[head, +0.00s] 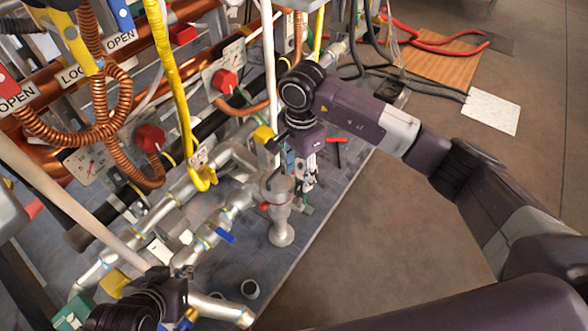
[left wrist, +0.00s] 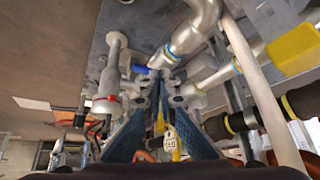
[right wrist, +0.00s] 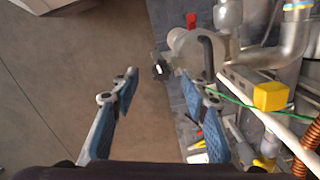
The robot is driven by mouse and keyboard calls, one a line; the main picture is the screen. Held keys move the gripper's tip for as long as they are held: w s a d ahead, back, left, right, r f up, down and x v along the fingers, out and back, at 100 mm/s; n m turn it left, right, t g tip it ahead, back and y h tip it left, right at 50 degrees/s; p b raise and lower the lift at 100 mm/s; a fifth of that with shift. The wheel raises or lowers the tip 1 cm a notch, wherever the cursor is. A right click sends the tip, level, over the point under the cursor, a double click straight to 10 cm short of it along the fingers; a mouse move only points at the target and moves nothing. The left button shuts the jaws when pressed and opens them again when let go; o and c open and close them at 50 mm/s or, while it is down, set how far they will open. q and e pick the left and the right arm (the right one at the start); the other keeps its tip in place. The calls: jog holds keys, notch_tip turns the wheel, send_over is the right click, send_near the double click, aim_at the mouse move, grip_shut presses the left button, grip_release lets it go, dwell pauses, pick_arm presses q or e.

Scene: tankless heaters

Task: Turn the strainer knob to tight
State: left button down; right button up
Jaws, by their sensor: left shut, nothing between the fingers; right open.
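A silver upright fitting (head: 281,232) with a round top and a small red part stands on the grey board in the head view. It looks like the strainer, but I cannot clearly pick out its knob or any tight marking. A similar silver fitting shows in the left wrist view (left wrist: 113,58). My right gripper (head: 306,180) points down just beside and above the fitting's top; its fingers are apart and empty in the right wrist view (right wrist: 163,85). My left gripper (head: 184,318) is low at the left, apart from the fitting. In the left wrist view its blue fingers (left wrist: 159,90) are shut and empty.
Silver pipes with a blue lever (head: 225,236) run left of the fitting. A yellow hose (head: 178,90), coiled copper tubes (head: 62,130) and red valve knobs (head: 150,137) crowd the left. Bare floor (head: 385,230) lies to the right.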

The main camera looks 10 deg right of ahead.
aim_at(300, 186)
jog(key=shift+w+d+r, duration=0.1)
jog(key=shift+w+d, duration=0.15)
jog(key=shift+w, duration=0.25)
jog(key=f, duration=0.2)
jog(key=f+b, duration=0.1)
jog(key=f, duration=0.4)
jog(key=shift+s+b, duration=0.25)
jog(key=shift+b, duration=0.1)
pick_arm(q)
jog(key=w+d+r+t+h, duration=0.1)
jog(key=w+d+r+t, duration=0.1)
jog(key=w+r+t, duration=0.2)
jog(key=w+r, duration=0.2)
jog(key=w, duration=0.2)
jog(key=shift+d+r+t, duration=0.35)
jog(key=shift+d+t, duration=0.05)
pick_arm(e)
jog(key=shift+f, duration=0.15)
grip_shut()
pick_arm(q)
jog(key=shift+s, duration=0.1)
